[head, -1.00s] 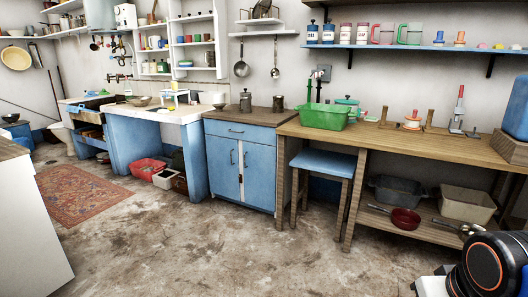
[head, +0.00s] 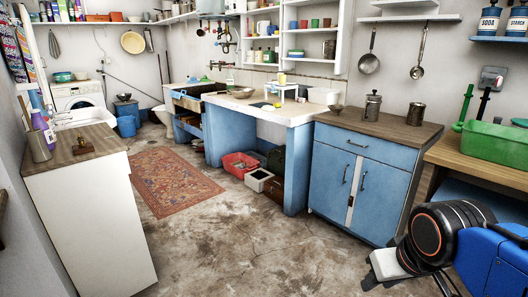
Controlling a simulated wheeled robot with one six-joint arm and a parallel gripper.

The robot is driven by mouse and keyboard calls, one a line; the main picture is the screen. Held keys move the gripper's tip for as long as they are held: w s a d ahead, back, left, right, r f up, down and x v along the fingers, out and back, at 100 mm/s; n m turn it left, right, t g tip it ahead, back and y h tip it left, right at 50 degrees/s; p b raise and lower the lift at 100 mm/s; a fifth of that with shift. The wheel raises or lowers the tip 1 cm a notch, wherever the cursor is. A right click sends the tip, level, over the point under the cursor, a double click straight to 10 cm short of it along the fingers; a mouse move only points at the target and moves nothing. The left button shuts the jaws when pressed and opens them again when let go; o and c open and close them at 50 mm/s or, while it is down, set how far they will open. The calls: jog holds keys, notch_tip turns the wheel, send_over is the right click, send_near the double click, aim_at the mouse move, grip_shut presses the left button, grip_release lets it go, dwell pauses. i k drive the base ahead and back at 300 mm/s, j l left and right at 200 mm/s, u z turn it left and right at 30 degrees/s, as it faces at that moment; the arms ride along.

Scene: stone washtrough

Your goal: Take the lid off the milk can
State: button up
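A small grey metal can (head: 373,107) stands upright on the wooden top of the blue cabinet (head: 343,190). It has a lid with a knob on top, and the lid appears seated on it. It looks most like the milk can, though I cannot be sure at this size. A shorter dark metal tin (head: 416,115) stands to its right, apart from it.
A green basin (head: 495,142) sits on the wooden bench at right. A small bowl (head: 336,109) is left of the can. A white counter (head: 88,215) stands at left. A patterned rug (head: 170,180) lies on the floor. The floor in the middle is clear.

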aim_at(374, 93)
jog(key=i+j+z, duration=0.1)
jog(key=i+z, duration=0.15)
jog(key=i, duration=0.25)
jog(key=i+j+z, duration=0.25)
jog(key=i, duration=0.2)
jog(key=i+j+z, duration=0.15)
jog(key=i+z, duration=0.15)
jog(key=i, duration=0.15)
jog(key=i+j+z, duration=0.25)
jog(key=i+j, duration=0.1)
jog(key=i, duration=0.1)
